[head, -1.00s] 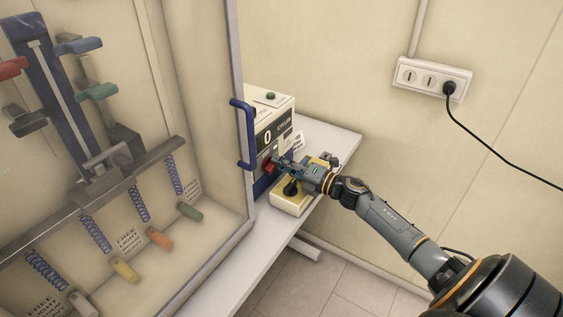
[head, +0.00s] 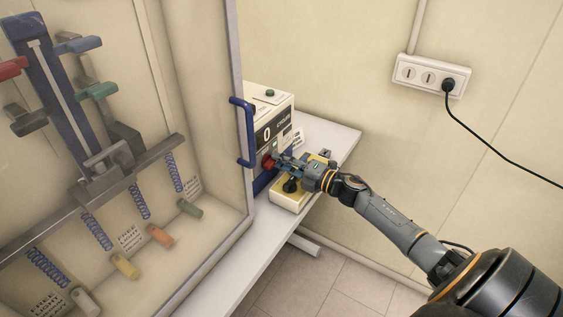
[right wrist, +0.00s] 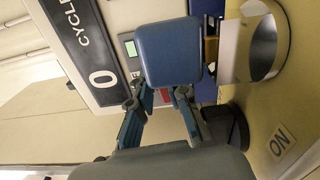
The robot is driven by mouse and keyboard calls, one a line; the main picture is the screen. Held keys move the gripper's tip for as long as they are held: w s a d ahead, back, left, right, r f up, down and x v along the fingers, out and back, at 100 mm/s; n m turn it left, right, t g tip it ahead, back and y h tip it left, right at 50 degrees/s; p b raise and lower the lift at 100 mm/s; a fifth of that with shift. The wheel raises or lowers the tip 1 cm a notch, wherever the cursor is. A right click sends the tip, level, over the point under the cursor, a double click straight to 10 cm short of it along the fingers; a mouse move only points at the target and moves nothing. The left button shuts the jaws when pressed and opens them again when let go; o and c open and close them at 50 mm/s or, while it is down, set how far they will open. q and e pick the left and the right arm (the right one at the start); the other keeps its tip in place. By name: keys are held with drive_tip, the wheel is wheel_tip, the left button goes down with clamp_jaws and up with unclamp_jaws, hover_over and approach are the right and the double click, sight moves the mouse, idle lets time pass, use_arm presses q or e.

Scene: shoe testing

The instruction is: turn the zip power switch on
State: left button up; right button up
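A yellow box (head: 281,203) stands on the white shelf with a black rotary knob (head: 290,186) on top. In the right wrist view the dark knob (right wrist: 228,128) sits beside an "ON" label (right wrist: 282,140). Behind it is a cream counter unit (head: 283,104) with a "0" display and a red switch (head: 267,162) on its front. I cannot tell which control is the zip power switch. My right gripper (head: 281,160) is close to the red switch, above the yellow box. Its fingers (right wrist: 160,105) are apart; contact is unclear. My left gripper is out of view.
A glass-fronted test cabinet (head: 239,60) with a blue door handle (head: 242,135) stands at left, close to the gripper. A wall socket (head: 420,71) with a black cable is at upper right.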

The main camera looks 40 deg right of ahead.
drive_tip(key=o, duration=0.3)
drive_tip(key=n+b, duration=0.1)
drive_tip(key=n, duration=0.2)
drive_tip(key=shift+s+r+n, duration=0.1)
drive_tip(key=shift+r+n, duration=0.05)
drive_tip(key=shift+n, duration=0.25)
drive_tip(key=n, duration=0.2)
drive_tip(key=n+b, duration=0.1)
drive_tip(key=n, duration=0.1)
drive_tip(key=shift+a+r, duration=0.25)
drive_tip(key=shift+r, duration=0.05)
drive_tip(key=n, duration=0.4)
drive_tip(key=shift+s+a+r+b, duration=0.1)
drive_tip(key=shift+a+r+b, duration=0.1)
drive_tip(key=shift+b, duration=0.1)
drive_tip(key=n, duration=0.5)
drive_tip(key=shift+s+a+r, duration=0.1)
drive_tip(key=shift+s+a, duration=0.1)
drive_tip(key=shift+a, duration=0.2)
drive_tip(key=b+v, duration=0.4)
drive_tip(key=v, duration=1)
drive_tip(key=shift+w+b, duration=0.1)
drive_tip(key=shift+b, duration=0.25)
drive_tip(key=shift+a, duration=0.1)
